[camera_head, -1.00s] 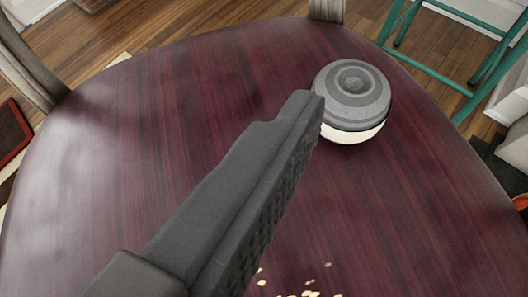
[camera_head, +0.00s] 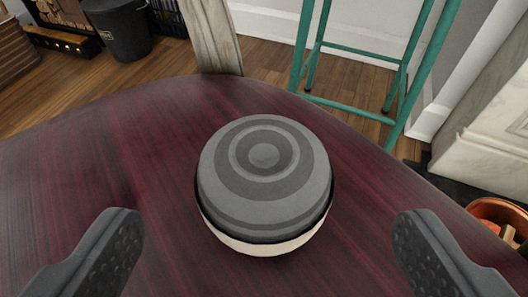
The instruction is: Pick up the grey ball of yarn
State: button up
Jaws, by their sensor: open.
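The grey ball of yarn (camera_head: 264,170) shows as a round grey top with darker rings. It sits in a cream-coloured bowl (camera_head: 262,246), of which only the lower rim part shows below it. The bowl stands on the dark red wooden table (camera_head: 110,160). My gripper (camera_head: 262,238) is open, with one dark finger at the lower left and the other at the lower right. The ball and bowl lie between and a little beyond the fingertips, touching neither. The underside of the ball is hidden in the bowl.
A teal metal stool (camera_head: 362,55) stands behind the table's far edge. A pale wooden chair back (camera_head: 213,38) rises at that edge. A black bin (camera_head: 117,28) is at the far left, and an orange pot (camera_head: 500,215) is at the right. The table around the bowl is clear.

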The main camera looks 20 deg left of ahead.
aim_at(263, 227)
jog(key=shift+s+f+b+x, duration=0.15)
jog(key=shift+b+x, duration=0.15)
jog(key=shift+x, duration=0.45)
jog(key=shift+f+b+x, duration=0.15)
jog(key=shift+b+x, duration=0.15)
jog(key=shift+x, duration=0.4)
jog(key=shift+s+f+b+x, duration=0.1)
jog(key=shift+b+x, duration=0.2)
jog(key=shift+x, duration=0.45)
jog(key=shift+w+a+f, duration=0.15)
jog(key=shift+w, duration=0.3)
jog(key=c, duration=1.1)
